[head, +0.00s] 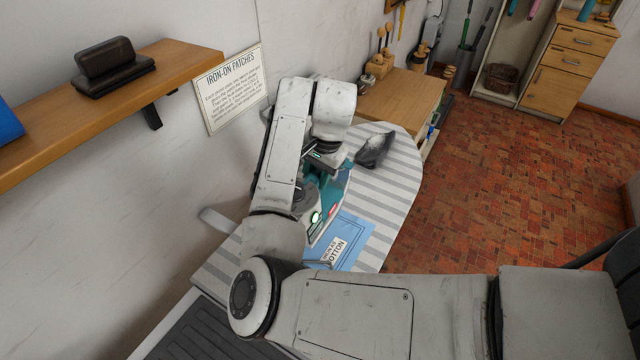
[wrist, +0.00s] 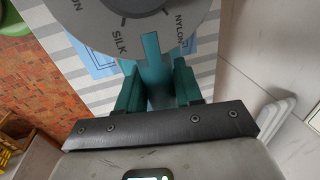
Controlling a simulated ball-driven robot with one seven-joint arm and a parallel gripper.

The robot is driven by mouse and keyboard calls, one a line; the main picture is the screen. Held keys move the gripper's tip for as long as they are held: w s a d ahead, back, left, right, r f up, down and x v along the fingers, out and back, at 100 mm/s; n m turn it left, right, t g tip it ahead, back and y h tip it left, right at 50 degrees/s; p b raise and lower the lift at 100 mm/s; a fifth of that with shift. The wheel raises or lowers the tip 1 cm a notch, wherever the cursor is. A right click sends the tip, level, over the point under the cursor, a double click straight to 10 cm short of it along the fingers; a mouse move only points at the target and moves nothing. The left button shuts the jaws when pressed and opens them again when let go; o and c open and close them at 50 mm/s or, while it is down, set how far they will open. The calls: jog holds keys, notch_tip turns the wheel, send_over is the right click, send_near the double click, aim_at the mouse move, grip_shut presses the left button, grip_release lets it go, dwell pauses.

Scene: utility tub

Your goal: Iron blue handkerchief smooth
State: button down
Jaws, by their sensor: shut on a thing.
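The blue handkerchief (head: 354,232) lies flat on the striped ironing board (head: 400,185), with a white label reading COTTON on it. The teal and white iron (head: 322,226) is at the handkerchief's left side, partly hidden by my arm. My gripper (wrist: 158,88) is shut on the iron's teal handle. In the wrist view, the iron's grey dial (wrist: 135,18) shows the words SILK and NYLON. Part of the handkerchief shows beside it (wrist: 92,52). The iron's sole is hidden, so I cannot tell whether it touches the cloth.
A dark object (head: 374,150) lies on the board's far end. A wooden cabinet (head: 400,100) stands beyond the board. The brick floor at the right is clear.

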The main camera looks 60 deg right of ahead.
jog(key=shift+r, duration=1.1)
jog(key=shift+w, duration=0.1)
